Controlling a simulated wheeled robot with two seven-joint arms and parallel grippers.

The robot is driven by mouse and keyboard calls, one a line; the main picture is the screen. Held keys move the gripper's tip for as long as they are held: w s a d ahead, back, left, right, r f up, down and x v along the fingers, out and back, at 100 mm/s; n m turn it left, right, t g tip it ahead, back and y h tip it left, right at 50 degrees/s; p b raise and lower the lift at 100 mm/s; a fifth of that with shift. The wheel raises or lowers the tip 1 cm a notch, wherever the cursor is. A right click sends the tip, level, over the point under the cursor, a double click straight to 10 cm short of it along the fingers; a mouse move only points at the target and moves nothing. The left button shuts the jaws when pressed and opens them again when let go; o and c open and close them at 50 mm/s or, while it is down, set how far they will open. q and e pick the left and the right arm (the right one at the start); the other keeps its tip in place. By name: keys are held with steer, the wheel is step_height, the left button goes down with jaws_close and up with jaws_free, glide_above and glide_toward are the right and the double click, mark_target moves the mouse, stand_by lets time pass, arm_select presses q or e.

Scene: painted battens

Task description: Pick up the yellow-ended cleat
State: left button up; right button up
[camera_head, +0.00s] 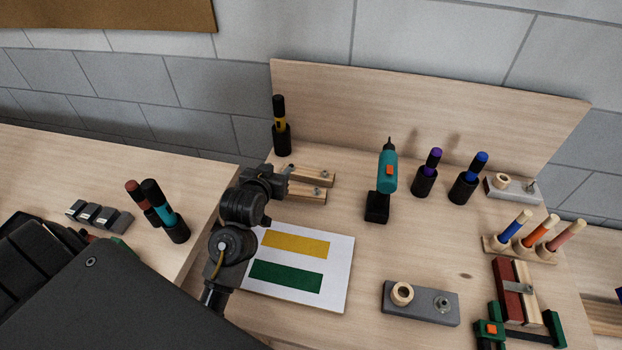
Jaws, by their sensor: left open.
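Two pale wooden battens, an upper one (318,174) and a lower one (309,196), lie side by side near the back left of the bench, each with a small metal fitting on top. Their left ends are hidden behind my left gripper, and no yellow paint shows on either, so I cannot tell which is the yellow-ended cleat. My left gripper (284,177) is open at the battens' left ends; whether it touches one is unclear. A white board (337,268) with a yellow rectangle (296,243) and a green rectangle (286,276) lies in front. My right gripper is not in view.
A black holder with a yellow-banded tool (281,128) stands behind the battens. A teal drill (387,172) stands to their right. A grey block (420,304) with a ring lies front right. Pegs (538,231) and a clamped red-and-wood stack (515,289) fill the right side. The bench centre is clear.

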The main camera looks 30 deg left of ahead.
mark_target(308, 175)
arm_select(q)
steer(key=w+f+b, duration=0.1)
steer(key=w+f, duration=0.1)
steer(key=f, duration=0.1)
steer(key=w+a+f+b, duration=0.1)
steer(key=w+f, duration=0.2)
steer(key=shift+w+a, duration=0.1)
steer(key=shift+w, duration=0.05)
steer(key=shift+f+p+x, duration=0.25)
steer(key=shift+p+x, duration=0.4)
steer(key=shift+x, duration=1.95)
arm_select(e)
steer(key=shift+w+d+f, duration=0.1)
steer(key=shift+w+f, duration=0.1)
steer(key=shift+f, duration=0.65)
arm_select(q)
jaws_close()
